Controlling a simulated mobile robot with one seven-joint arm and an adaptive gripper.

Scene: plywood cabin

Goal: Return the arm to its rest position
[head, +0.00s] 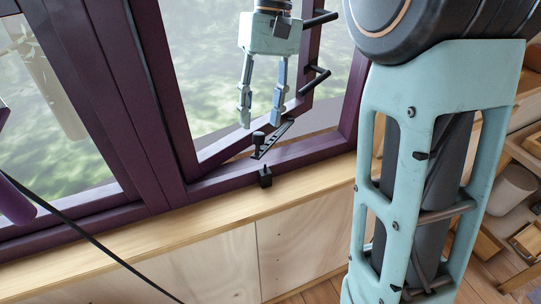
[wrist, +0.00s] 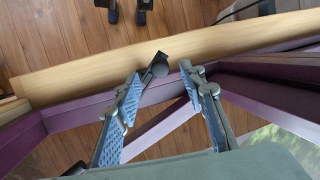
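My gripper (head: 261,118) hangs in front of the purple-framed window in the head view, with its two pale blue fingers spread and nothing between them. In the wrist view, my gripper (wrist: 160,78) is also open. In the head view, a black window stay (head: 272,139) with a knob lies just below the fingertips. My arm's thick teal link stands at the right of the head view.
The window sash (head: 225,149) stands ajar from its purple frame (head: 290,154). Black handles (head: 316,79) jut beside my gripper. A black catch (head: 265,177) sits by the wooden sill (head: 200,220). Shelves with a grey pot (head: 511,188) are at the right.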

